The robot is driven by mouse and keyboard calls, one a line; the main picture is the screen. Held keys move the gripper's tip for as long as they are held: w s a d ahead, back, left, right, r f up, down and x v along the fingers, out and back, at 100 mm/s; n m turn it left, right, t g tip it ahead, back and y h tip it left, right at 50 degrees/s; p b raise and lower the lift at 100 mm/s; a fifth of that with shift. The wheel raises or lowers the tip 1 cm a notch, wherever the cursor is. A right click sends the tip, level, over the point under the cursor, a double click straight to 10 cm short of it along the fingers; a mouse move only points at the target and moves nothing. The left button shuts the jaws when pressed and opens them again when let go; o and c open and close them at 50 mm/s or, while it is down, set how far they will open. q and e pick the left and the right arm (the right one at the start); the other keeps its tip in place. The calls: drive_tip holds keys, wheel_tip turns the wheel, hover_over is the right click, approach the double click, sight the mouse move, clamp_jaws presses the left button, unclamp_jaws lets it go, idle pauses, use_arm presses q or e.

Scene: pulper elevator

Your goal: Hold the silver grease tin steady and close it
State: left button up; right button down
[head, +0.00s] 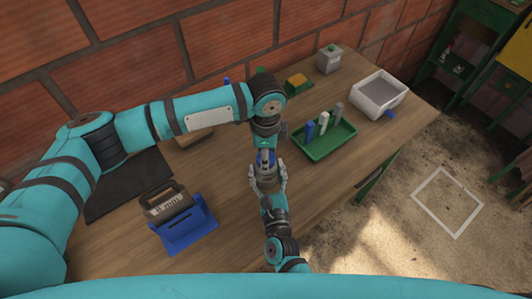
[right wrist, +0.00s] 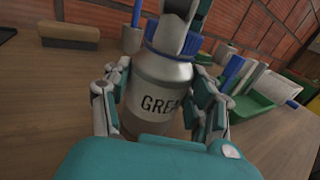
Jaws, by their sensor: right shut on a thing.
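The silver grease tin (right wrist: 158,92) stands upright on the workbench, its label partly readable as "GREA". In the head view the tin (head: 267,173) is mostly covered by my arms. My right gripper (head: 268,183) is shut around the tin's body, one finger on each side in the right wrist view. A blue lid (right wrist: 172,40) sits at the tin's mouth; whether it is fully seated cannot be told. My left gripper (head: 266,150) points down over the lid, its fingers at or touching it. Its grip is not clear.
A green tray (head: 318,153) with upright blue, white and grey pieces lies to the right. Beyond it stand a grey-white bin (head: 379,95) and a grey canister (head: 329,60). A blue stand (head: 188,232) with a labelled block is at left. The bench's front right edge is near.

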use_arm(q)
drive_tip(key=m, duration=1.1)
drive_tip(key=o, duration=1.3)
drive_tip(key=shift+r, duration=0.1)
wheel_tip(320, 180, up, 4)
drive_tip(key=shift+r, duration=0.15)
drive_tip(key=shift+c, duration=0.3)
